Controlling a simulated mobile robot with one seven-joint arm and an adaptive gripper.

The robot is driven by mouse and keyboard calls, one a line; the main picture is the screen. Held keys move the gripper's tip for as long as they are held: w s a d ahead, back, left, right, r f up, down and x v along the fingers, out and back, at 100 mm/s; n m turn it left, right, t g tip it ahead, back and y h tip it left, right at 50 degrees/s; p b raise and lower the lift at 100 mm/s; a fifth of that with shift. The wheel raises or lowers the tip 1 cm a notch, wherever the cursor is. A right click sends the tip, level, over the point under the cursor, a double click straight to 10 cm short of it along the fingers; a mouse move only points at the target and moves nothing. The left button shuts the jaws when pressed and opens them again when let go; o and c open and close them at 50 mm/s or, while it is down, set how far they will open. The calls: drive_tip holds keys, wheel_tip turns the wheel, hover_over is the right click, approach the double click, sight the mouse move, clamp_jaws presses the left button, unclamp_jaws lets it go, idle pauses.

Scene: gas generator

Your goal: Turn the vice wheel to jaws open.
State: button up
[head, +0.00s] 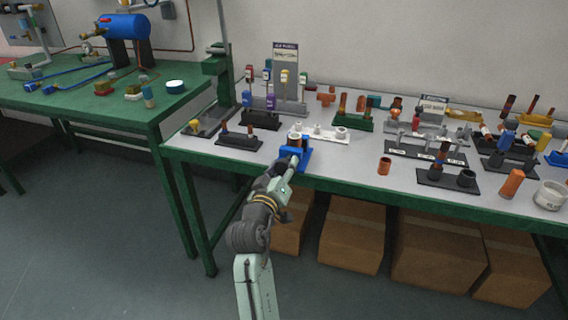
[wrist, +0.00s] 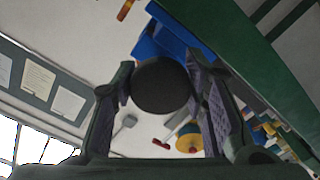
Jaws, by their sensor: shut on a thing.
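The blue vice (head: 304,154) sits at the front edge of the grey-topped bench in the head view. Its blue body also shows in the wrist view (wrist: 168,38), above the wheel. The vice wheel (wrist: 160,86) is a dark round disc, seen face-on in the wrist view. My gripper (wrist: 161,90) has one finger on each side of the wheel and is shut on its rim. In the head view my gripper (head: 287,164) reaches the front of the vice and hides the wheel. How far apart the vice jaws stand cannot be told.
A white fixture (head: 330,134) stands just behind the vice. A copper cup (head: 384,166) and a dark stand (head: 447,181) are to the right, and a black stand (head: 238,142) to the left. Cardboard boxes (head: 353,235) sit under the bench.

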drive_tip(key=shift+r+n+p, duration=0.1)
drive_tip(key=shift+n+p, duration=0.25)
drive_tip(key=shift+n, duration=0.35)
drive_tip(key=o, duration=1.2)
drive_tip(key=shift+s, duration=0.1)
drive_tip(key=v, duration=1.2)
